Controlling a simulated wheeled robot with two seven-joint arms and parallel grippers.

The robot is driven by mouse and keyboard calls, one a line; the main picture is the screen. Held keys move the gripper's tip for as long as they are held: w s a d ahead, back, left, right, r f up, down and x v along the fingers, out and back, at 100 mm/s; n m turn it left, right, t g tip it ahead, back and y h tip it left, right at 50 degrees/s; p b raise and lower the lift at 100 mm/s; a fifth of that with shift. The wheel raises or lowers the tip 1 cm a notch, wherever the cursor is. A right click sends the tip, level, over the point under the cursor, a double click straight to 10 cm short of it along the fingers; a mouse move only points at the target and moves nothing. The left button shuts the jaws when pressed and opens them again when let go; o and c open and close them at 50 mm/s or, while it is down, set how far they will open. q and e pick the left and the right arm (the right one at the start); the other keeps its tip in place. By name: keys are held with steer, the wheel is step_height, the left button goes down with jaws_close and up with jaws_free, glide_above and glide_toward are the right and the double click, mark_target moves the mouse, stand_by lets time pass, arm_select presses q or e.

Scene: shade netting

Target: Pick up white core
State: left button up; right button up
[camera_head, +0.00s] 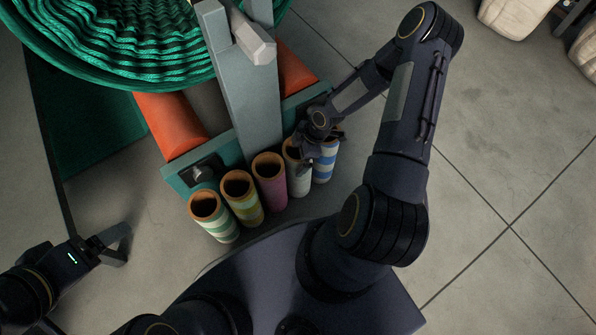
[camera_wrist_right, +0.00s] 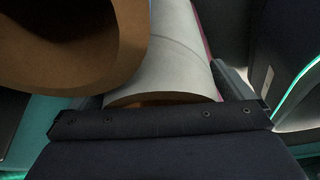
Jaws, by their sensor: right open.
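The white core (camera_head: 299,181) stands in a row of cardboard tubes, second from the right. Its upper end is partly hidden by my right gripper (camera_head: 308,158). In the right wrist view the white core (camera_wrist_right: 182,50) shows between the two spread fingers, with its brown rim near the palm. The right gripper is open; I cannot tell whether a finger touches the core. My left gripper (camera_head: 122,245) is open and empty above the floor at the lower left.
A blue-striped tube (camera_head: 324,167) stands close to the right of the white core, and a pink tube (camera_head: 270,182) to its left. Yellow-striped (camera_head: 242,198) and green-striped (camera_head: 214,217) tubes stand further left. A grey post (camera_head: 245,100) and green netting (camera_head: 150,45) are behind.

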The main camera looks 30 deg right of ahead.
steer(key=c, duration=1.8)
